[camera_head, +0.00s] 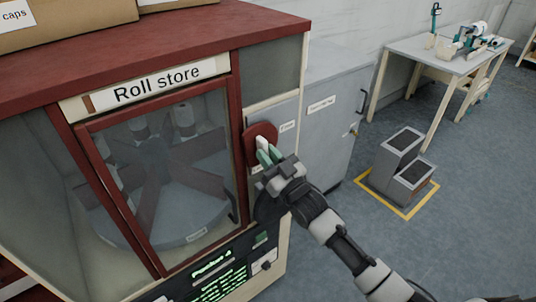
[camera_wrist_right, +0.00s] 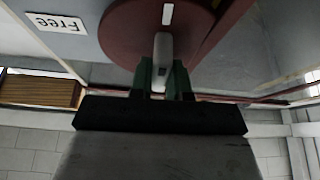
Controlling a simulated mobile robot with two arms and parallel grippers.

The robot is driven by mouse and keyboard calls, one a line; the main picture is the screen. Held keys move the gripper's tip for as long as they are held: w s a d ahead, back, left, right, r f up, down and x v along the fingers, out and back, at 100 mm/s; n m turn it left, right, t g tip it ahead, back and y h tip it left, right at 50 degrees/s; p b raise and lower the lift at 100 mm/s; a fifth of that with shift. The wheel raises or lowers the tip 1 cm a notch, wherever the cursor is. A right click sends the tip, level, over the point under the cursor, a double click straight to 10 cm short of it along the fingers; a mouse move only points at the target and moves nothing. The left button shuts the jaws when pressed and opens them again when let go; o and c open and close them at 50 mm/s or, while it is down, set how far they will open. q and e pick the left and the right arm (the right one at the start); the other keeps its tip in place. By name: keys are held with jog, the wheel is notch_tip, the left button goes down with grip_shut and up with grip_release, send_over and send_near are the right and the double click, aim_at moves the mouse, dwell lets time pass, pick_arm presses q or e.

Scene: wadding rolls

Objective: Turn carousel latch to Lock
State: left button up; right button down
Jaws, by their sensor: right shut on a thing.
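The carousel latch is a dark red disc (camera_head: 258,133) on the grey panel right of the roll store's door. It also shows in the right wrist view (camera_wrist_right: 118,35), with a pale grey handle (camera_wrist_right: 162,48) and a white mark on its face. My right gripper (camera_head: 267,156) is at the disc, its green fingers shut on the handle, one on each side in the right wrist view (camera_wrist_right: 163,82). A label reading "Free" (camera_wrist_right: 57,22) is beside the disc. No "Lock" label is readable. My left gripper is not in view.
The roll store's glazed door (camera_head: 165,170) is closed, with the carousel behind it. A screen panel (camera_head: 220,280) is below. A grey cabinet (camera_head: 335,115) stands to the right, then black-topped steps (camera_head: 400,165) and a table (camera_head: 425,48). Floor is clear at lower right.

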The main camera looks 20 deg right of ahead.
jog(key=shift+m+h, duration=0.4)
jog(key=shift+m, duration=0.6)
jog(key=c, duration=1.1)
grip_release()
jog(key=b+v, duration=0.3)
jog(key=v, duration=0.7)
jog(key=shift+s+f, duration=0.3)
jog(key=shift+f, duration=0.05)
jog(key=shift+d+f, duration=0.1)
